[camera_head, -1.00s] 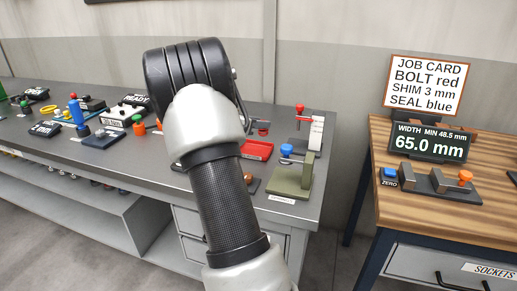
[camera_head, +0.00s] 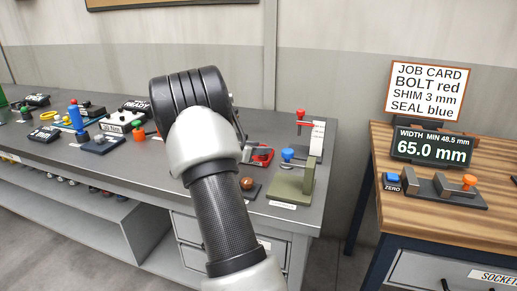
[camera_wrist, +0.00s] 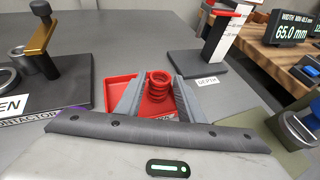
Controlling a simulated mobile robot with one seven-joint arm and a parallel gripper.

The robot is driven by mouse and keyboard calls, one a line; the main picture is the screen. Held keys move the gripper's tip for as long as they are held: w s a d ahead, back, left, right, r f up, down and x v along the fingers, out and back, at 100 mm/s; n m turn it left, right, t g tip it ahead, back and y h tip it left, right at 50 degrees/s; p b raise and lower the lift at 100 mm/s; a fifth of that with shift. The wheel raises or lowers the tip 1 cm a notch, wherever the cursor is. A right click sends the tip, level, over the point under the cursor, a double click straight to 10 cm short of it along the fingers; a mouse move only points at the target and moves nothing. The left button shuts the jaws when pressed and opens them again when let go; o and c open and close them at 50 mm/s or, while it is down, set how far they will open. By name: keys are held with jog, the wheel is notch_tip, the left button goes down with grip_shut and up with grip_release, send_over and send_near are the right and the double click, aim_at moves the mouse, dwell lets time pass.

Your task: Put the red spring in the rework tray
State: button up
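The red spring (camera_wrist: 158,84) stands between my gripper's two fingers in the wrist view, its coils showing, with the fingers close on both sides. My gripper (camera_wrist: 158,88) looks shut on it. A red tray (camera_wrist: 119,94) lies under and around the fingers; its left part shows beside the left finger. In the head view the red tray (camera_head: 266,151) shows in part behind my wrist, and the spring is hidden there. Whether the spring touches the tray floor I cannot tell.
A depth gauge with a red top (camera_head: 301,114) stands behind the tray. An olive-green stand with a blue knob (camera_head: 292,187) is close on the right. A dark fixture with a brass arm (camera_wrist: 42,40) is on the left in the wrist view.

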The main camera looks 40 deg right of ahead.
jog(key=shift+o, duration=0.9)
jog(key=shift+r, duration=0.1)
